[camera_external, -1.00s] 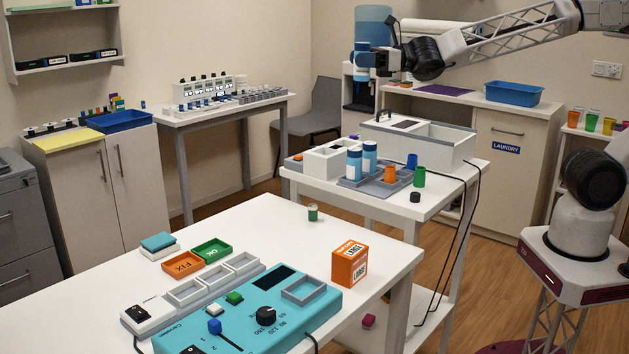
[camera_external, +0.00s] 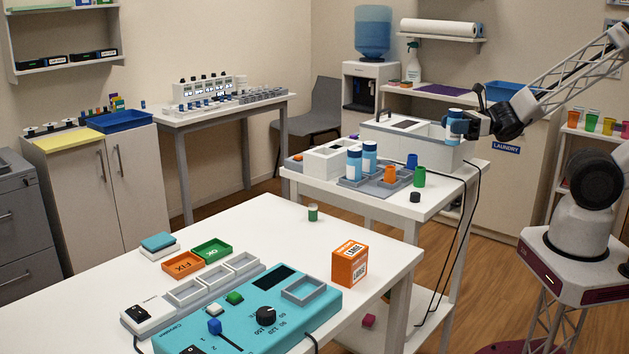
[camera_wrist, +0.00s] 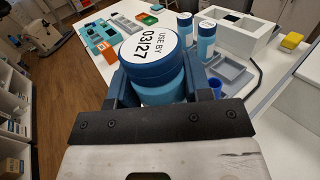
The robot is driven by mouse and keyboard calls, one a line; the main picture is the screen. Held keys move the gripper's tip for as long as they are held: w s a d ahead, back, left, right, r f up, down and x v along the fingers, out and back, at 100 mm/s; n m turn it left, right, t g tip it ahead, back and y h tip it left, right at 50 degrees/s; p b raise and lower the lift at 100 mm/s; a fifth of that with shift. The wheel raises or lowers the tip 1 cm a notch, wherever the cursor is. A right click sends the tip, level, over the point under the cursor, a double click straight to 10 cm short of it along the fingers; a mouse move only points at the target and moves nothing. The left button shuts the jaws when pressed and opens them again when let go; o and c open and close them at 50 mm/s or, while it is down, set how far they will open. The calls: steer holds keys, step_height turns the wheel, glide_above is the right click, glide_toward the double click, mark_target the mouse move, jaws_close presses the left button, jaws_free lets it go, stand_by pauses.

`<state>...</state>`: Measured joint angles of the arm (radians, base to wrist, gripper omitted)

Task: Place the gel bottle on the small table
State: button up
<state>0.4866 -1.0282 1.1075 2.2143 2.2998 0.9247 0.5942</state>
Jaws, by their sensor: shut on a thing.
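My gripper (camera_external: 466,127) is shut on a blue bottle (camera_external: 454,116) with a white band, held upright above the back right of the small white table (camera_external: 452,182). In the wrist view the held bottle (camera_wrist: 152,48) shows a round lid reading "USE BY 03/27" between the fingers. I cannot tell the bottle's exact height above the table or the white bin.
An orange cup (camera_external: 390,174), a green cup (camera_external: 419,177), a blue cup (camera_external: 411,161) and a black cap (camera_external: 415,197) are near the tray. The front right corner is mostly clear; black cables hang at the right edge.

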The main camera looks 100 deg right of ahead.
steer(key=s+a+f, duration=0.4)
steer(key=s+f, duration=0.2)
steer(key=s, duration=0.4)
steer(key=shift+s+f, duration=0.2)
steer(key=shift+s, duration=0.15)
steer(key=w+d, duration=0.1)
steer(key=w, duration=0.4)
steer(key=w+d+f, duration=0.1)
steer(key=w, duration=0.4)
steer(key=w+d, duration=0.1)
steer(key=w, duration=0.4)
steer(key=shift+w+f, duration=0.25)
steer(key=shift+w, duration=0.15)
steer(key=shift+d+f, duration=0.1)
steer(key=shift+f, duration=1.65)
steer(key=shift+f, duration=0.1)
steer(key=o, duration=1.1)
steer(key=shift+c, duration=0.2)
